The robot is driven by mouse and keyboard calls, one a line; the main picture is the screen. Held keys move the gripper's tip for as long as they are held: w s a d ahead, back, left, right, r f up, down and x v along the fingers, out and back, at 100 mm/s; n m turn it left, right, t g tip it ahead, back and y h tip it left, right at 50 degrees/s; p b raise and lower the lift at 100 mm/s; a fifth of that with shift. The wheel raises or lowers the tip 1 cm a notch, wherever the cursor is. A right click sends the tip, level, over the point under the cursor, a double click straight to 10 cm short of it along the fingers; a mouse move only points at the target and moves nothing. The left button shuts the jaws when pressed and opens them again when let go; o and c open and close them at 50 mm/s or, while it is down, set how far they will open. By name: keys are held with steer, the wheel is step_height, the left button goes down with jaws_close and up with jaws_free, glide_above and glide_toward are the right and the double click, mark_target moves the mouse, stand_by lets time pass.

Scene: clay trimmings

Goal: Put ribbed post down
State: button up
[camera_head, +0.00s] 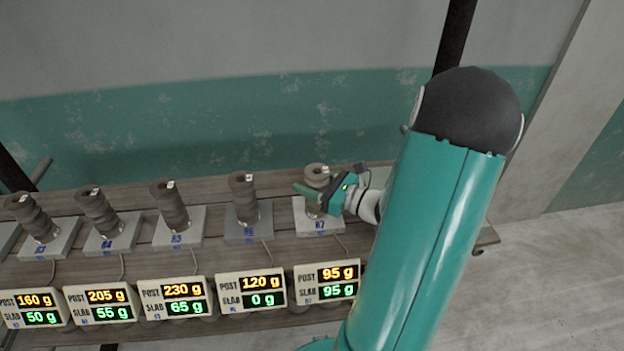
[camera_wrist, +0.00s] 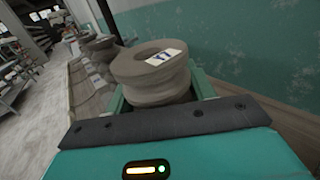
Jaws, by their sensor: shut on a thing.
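The ribbed post (camera_head: 316,174) is grey-brown, with a hollow top and a small white tag. It stands upright over the pale slab marked 7 (camera_head: 304,224), at the right end of the row. My gripper (camera_head: 320,193) is shut on it from the right. In the wrist view the post (camera_wrist: 150,88) sits between the green fingers, with its tag on the top rim. My gripper hides the post's lower part, so I cannot tell whether its base touches the slab. The display (camera_head: 328,282) in front reads POST 95 g and SLAB 95 g.
Several similar posts stand on slabs to the left; the nearest is the post on slab 6 (camera_head: 243,190). Its display (camera_head: 250,291) reads 120 g and 0 g. The wooden bench (camera_head: 285,182) backs onto a green and grey wall (camera_head: 200,125).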

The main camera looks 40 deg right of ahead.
steer(key=shift+d+f, duration=0.1)
steer(key=shift+d, duration=0.1)
steer(key=shift+a, duration=0.15)
steer(key=o, duration=1.4)
steer(key=shift+f, duration=0.1)
steer(key=shift+r, duration=0.2)
steer(key=v, duration=1.2)
